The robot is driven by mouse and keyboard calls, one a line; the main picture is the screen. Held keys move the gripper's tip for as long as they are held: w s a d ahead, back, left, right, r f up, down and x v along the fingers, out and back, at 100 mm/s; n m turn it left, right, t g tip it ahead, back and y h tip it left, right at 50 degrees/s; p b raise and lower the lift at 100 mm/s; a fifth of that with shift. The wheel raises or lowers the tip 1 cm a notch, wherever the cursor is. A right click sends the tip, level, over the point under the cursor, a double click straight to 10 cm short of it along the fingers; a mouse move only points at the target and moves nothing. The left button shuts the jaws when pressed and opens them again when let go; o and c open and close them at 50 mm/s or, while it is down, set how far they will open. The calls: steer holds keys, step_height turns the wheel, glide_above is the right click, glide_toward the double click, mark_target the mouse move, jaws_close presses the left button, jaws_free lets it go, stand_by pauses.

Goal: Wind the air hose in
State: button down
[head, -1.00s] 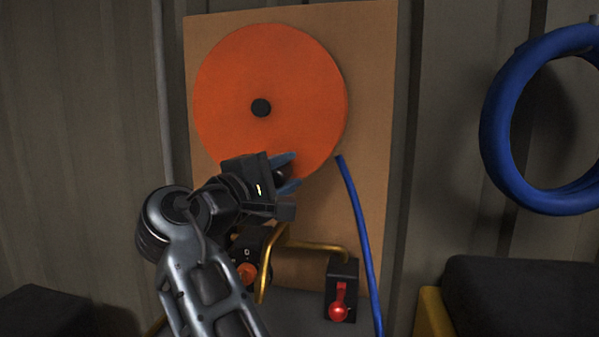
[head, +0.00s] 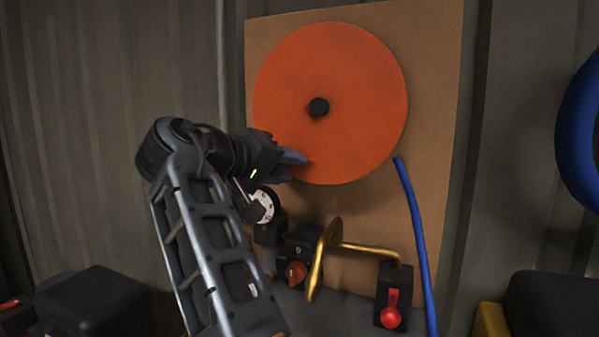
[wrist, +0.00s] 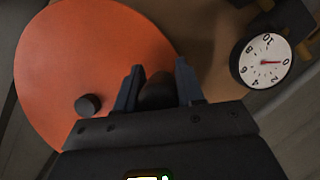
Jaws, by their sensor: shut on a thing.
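The orange hose reel (head: 345,75) is mounted on a brown board, with a black hub (head: 318,107) at its centre. A blue air hose (head: 416,235) hangs from the reel's lower right edge and runs down out of the picture. My gripper (head: 298,160) is at the reel's lower left edge, below and left of the hub. In the wrist view, my gripper's fingers (wrist: 158,88) are shut on a dark rounded handle (wrist: 157,92) in front of the reel face. In the head view my fingers hide that handle.
Just below my gripper is a white dial gauge (head: 263,207). Lower are an orange knob (head: 297,273), a yellow pipe (head: 328,262) and a red lever (head: 391,308). A coiled blue ring (head: 577,135) hangs at right. A dark case (head: 92,302) stands lower left.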

steer(key=shift+w+a+r+m+y, duration=0.25)
steer(key=shift+a+m, duration=0.15)
steer(key=shift+a, duration=0.1)
steer(key=shift+w+a+r+m+y, duration=0.1)
steer(key=shift+a+r+m+y, duration=0.15)
steer(key=shift+a+m, duration=0.2)
steer(key=c, duration=0.8)
jaws_free()
steer(key=shift+r, duration=0.1)
steer(key=shift+v, duration=3.9)
